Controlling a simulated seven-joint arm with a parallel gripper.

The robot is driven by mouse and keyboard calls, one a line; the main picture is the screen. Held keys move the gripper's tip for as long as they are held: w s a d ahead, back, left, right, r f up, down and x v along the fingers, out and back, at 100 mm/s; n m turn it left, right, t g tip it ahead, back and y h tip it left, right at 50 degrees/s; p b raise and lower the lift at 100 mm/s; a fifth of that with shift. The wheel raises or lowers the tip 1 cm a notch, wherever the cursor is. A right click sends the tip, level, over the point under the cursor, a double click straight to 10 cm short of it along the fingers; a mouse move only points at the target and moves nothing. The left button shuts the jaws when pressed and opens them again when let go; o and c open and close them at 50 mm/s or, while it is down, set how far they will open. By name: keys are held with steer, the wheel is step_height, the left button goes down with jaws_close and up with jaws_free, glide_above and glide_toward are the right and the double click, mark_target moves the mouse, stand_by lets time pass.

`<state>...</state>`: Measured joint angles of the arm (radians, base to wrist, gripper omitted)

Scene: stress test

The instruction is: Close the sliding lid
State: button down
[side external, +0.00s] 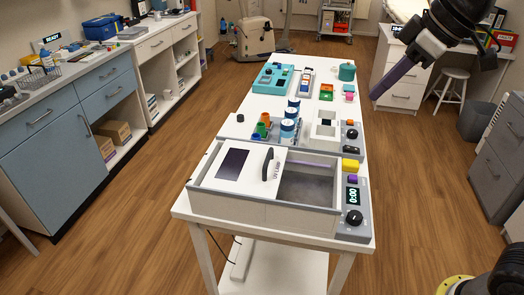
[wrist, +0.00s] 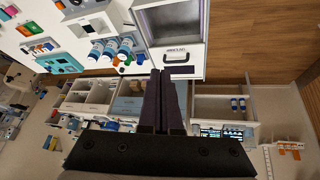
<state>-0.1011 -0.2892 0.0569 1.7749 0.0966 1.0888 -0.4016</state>
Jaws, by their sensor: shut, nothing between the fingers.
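The box (side external: 262,208) stands at the near end of the white table. Its white sliding lid (side external: 217,182) has a dark window and a dark upright handle (side external: 268,165). The lid covers the left part of the box. The right part is open and shows a grey, empty-looking interior (side external: 308,188). In the wrist view the lid's handle (wrist: 179,55) and the open interior (wrist: 175,20) show at the top. My gripper (side external: 376,97) is shut and empty, high up to the right of the table, well apart from the box. Its dark purple fingers (wrist: 161,75) lie together in the wrist view.
A control panel with dial (side external: 354,216) adjoins the box's right end. Blue-and-white bottles (side external: 289,125), a cup rack and a teal tray (side external: 273,77) stand farther back. The air above the box is clear.

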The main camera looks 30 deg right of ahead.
steer(key=w+a+n, duration=0.1)
steer(key=w+a, duration=0.3)
steer(key=w, duration=0.4)
steer(key=n+g+y, duration=0.1)
steer(key=n+g, duration=0.1)
steer(key=g, duration=0.1)
glide_above(241, 166)
steer(key=s+d, duration=0.3)
step_height(241, 166, down, 12)
steer(key=r, duration=0.1)
steer(key=x, duration=1)
steer(key=shift+s+f, duration=0.15)
steer(key=shift+s+d+r, duration=0.2)
steer(key=shift+s+d, duration=0.2)
steer(key=shift+d, duration=0.1)
steer(key=shift+s+d+r, duration=0.2)
steer(key=shift+s+d, duration=0.2)
steer(key=shift+d, duration=0.05)
steer(key=shift+s+d+r, duration=0.1)
steer(key=shift+s+d, duration=0.45)
steer(key=shift+s, duration=0.05)
